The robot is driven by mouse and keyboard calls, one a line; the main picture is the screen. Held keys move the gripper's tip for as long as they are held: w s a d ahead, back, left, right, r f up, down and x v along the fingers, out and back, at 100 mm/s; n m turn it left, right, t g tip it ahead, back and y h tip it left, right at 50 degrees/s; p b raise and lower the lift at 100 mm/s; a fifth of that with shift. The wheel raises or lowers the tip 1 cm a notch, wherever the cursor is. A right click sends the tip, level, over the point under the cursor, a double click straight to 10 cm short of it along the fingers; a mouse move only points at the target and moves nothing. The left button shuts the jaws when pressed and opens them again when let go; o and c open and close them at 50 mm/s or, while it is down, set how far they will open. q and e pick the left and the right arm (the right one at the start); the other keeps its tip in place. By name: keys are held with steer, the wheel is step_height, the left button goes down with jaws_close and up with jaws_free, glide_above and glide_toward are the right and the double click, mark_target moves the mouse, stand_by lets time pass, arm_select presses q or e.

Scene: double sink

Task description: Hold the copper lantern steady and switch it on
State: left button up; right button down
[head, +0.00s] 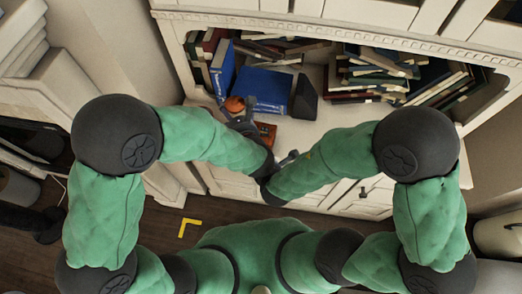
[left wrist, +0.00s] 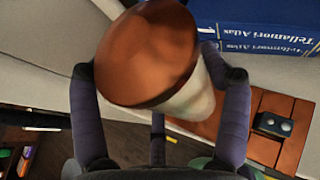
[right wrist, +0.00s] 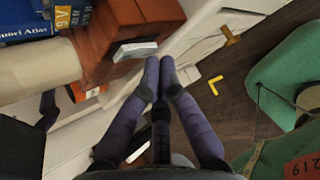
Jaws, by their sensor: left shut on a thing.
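The copper lantern has a round copper cap (left wrist: 150,52) over a cream body (left wrist: 192,98). The cap shows small in the head view (head: 234,104), on the cabinet ledge. A reddish-brown block (left wrist: 283,138) at the lower end of the body bears a dark switch-like piece; I cannot tell whether it is the lantern's base. In the right wrist view that piece (right wrist: 135,50) looks pale. My left gripper (left wrist: 147,62) is shut on the lantern, one finger on each side. My right gripper (right wrist: 160,66) has its fingertips together, empty, just short of the block's front.
Blue books (head: 265,90) stand and lie behind the lantern, with a dark block (head: 304,97) to their right. More books (head: 375,75) fill the shelf. The cream ledge (head: 325,115) is clear to the right. A yellow L-shaped mark (head: 190,227) is on the floor.

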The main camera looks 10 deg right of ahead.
steer(key=shift+w+d, duration=0.1)
steer(key=shift+w, duration=0.1)
steer(key=shift+s, duration=0.15)
stand_by(0.5)
steer(key=shift+s+a, duration=0.3)
steer(key=shift+s, duration=0.2)
steer(key=s, duration=0.1)
steer(key=s+a, duration=0.1)
steer(key=s, duration=0.1)
steer(key=s+a, duration=0.1)
steer(key=shift+s+r, duration=0.3)
stand_by(0.4)
arm_select(q)
steer(key=o, duration=1.3)
